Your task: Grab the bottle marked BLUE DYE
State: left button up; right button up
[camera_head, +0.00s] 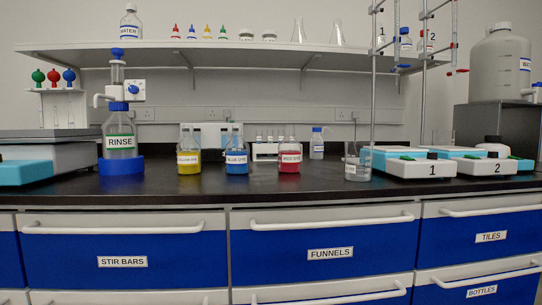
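The bottle marked BLUE DYE (237,169) stands upright on the black bench top, in the middle of the head view. It is a clear vessel with blue liquid and a white label facing me, and something thin sticks up from its top. A similar vessel with yellow liquid (189,169) stands to its left, and one with red liquid (289,167) stands to its right. Neither touches it. Neither of my grippers is in view.
The RINSE dispenser (120,142) stands left of the yellow vessel. A beaker (356,168) and numbered devices (421,162) stand at the right. The bench top (262,181) is clear in front of the blue vessel. A shelf (260,50) hangs above; blue drawers (320,275) lie below.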

aim_at(236, 150)
jog(key=z, duration=2.55)
jog(key=k, duration=1.25)
jog(key=u, duration=1.2)
